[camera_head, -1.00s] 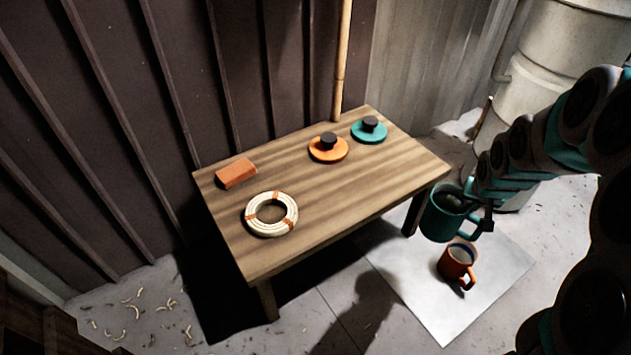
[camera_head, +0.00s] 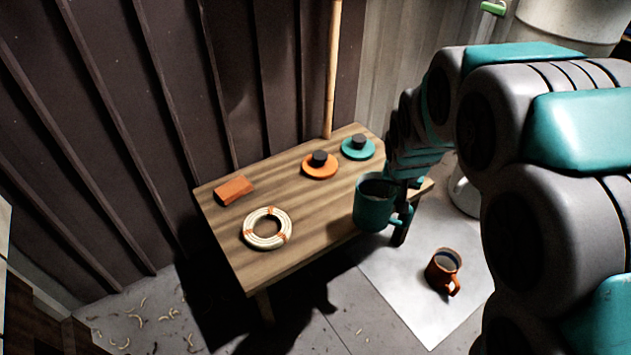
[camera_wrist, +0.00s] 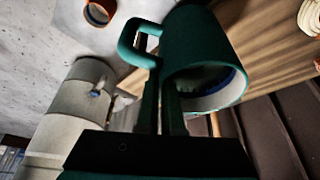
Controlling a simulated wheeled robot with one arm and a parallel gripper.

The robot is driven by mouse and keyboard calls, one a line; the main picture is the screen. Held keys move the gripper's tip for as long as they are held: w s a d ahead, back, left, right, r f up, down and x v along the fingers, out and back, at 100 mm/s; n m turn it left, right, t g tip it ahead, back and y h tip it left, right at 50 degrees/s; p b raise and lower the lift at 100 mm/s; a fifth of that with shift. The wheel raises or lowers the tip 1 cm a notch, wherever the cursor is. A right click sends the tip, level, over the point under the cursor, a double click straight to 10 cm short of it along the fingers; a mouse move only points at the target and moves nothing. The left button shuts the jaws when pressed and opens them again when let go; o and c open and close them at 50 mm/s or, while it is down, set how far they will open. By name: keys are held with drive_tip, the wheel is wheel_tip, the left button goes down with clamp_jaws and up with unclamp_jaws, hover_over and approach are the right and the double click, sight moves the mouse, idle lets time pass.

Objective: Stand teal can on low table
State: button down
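The teal can (camera_head: 373,207), an open-topped can with a side handle, is held upright by my gripper (camera_head: 405,186) near the front right edge of the low wooden table (camera_head: 318,217). From this angle I cannot tell whether it touches the tabletop. In the wrist view the teal can (camera_wrist: 195,50) fills the upper middle, and my gripper's fingers (camera_wrist: 160,105) are closed at its rim or wall beside the handle. The fingertips are partly hidden by the can. A teal lid (camera_head: 358,150) and an orange lid (camera_head: 320,170), each with a dark knob, lie on the table.
A coiled pale ring (camera_head: 252,236) and an orange block (camera_head: 234,190) are on the table's left part. An orange can (camera_head: 443,270) stands on a pale sheet (camera_head: 400,300) on the floor. A bamboo pole (camera_head: 332,80) rises behind the table. The table's middle front is clear.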

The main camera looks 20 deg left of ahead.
drive_tip(key=w+a+f+p, duration=0.1)
drive_tip(key=w+f, duration=0.1)
drive_tip(key=w, duration=0.5)
drive_tip(key=w+a+f+p, duration=0.1)
drive_tip(key=w+f, duration=0.1)
drive_tip(key=w, duration=0.6)
drive_tip(key=shift+w+a+f+p, duration=0.25)
drive_tip(key=shift+a+p, duration=0.05)
drive_tip(key=shift+f, duration=0.1)
drive_tip(key=c, duration=1.1)
unclamp_jaws()
drive_tip(key=shift+o, duration=0.2)
